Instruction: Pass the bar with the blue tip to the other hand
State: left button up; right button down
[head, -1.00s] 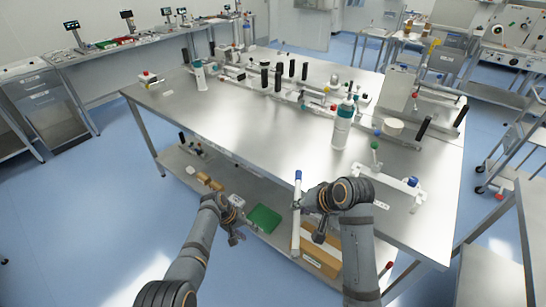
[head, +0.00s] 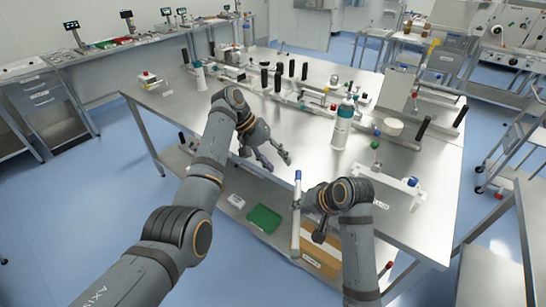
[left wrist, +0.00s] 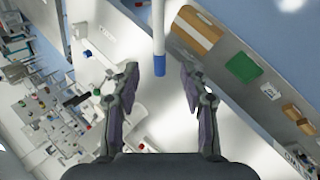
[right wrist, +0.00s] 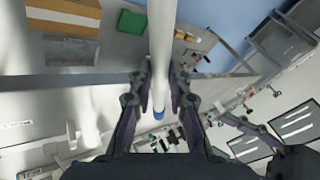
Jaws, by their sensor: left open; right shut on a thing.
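The bar (head: 296,222) is white with a blue tip and stands upright at the table's front edge, tip up. My right gripper (head: 303,205) is shut on it below the tip. In the right wrist view the bar (right wrist: 161,50) runs between the closed fingers (right wrist: 160,90), with its blue tip (right wrist: 159,115) just past them. My left gripper (head: 272,163) is open and empty, above the tabletop to the upper left of the bar. In the left wrist view the blue tip (left wrist: 159,66) lies between the spread fingers (left wrist: 160,85), and I see no contact.
The steel table (head: 220,125) carries a white bottle with a teal top (head: 342,125) close behind the grippers. A white bracket with a blue knob (head: 405,188) stands at the right. Below, a shelf holds a green tray (head: 264,219) and a cardboard box (head: 320,258).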

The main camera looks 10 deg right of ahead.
aim_at(296, 186)
pick_arm(q)
jog(key=x, duration=1)
jog(key=shift+d+f, duration=0.15)
jog(key=shift+f, duration=0.05)
jog(key=shift+c, duration=0.5)
grip_shut()
pick_arm(e)
jog(key=c, duration=1.2)
grip_release()
